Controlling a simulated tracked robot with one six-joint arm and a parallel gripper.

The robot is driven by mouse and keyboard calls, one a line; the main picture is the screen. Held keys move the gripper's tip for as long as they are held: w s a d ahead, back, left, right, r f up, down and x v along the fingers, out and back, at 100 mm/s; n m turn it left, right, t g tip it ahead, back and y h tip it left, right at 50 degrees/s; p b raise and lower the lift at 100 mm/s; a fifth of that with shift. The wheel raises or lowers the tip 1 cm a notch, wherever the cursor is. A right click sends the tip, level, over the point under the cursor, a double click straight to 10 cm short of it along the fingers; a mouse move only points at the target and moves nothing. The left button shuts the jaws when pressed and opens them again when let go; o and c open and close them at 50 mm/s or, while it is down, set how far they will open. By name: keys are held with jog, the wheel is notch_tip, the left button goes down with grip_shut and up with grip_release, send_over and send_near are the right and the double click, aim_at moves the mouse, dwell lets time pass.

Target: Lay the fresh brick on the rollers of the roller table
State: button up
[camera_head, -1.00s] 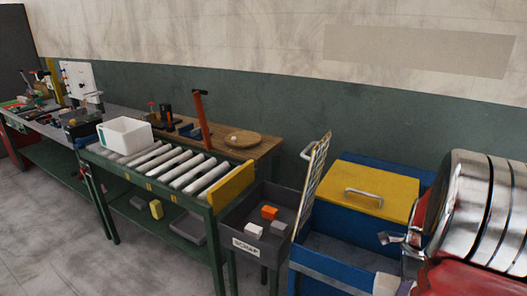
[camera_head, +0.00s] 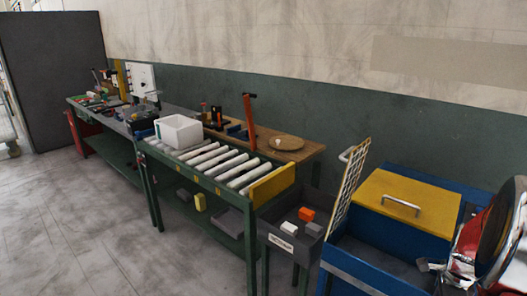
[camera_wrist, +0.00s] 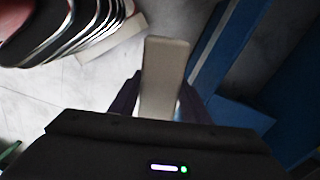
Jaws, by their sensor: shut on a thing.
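The roller table (camera_head: 207,179) stands left of centre in the head view, with a green frame, pale rollers and a yellow end plate at its right. A white bin sits on its left end; the rollers to the right of it are bare. In the wrist view, my gripper (camera_wrist: 160,90) is shut on a long beige brick (camera_wrist: 165,70), which points away from the wrist between the two dark fingers. The brick's near end is hidden by the gripper body.
The white bin (camera_head: 179,131) takes up part of the rollers. A dark scrap bin (camera_head: 285,236) with small blocks stands right of the table, beside a blue container with a yellow lid (camera_head: 405,192). A red and chrome object (camera_head: 500,235) fills the right edge. Floor at left is clear.

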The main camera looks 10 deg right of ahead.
jog(key=w+a+f+n, duration=0.3)
jog(key=w+a+n, duration=0.3)
jog(key=w+a, duration=0.15)
jog(key=w+a+f+n, duration=0.3)
jog(key=w+a+n, duration=0.3)
jog(key=a+n, duration=0.15)
jog(key=w+a+f+n, duration=0.2)
jog(key=a+n, duration=0.3)
jog(key=a, duration=0.5)
jog(key=w+a+f+n, duration=0.3)
jog(key=a+n, duration=0.3)
jog(key=a, duration=0.4)
jog(key=shift+w+f, duration=0.2)
jog(key=shift+f, duration=0.5)
jog(key=shift+n, duration=0.25)
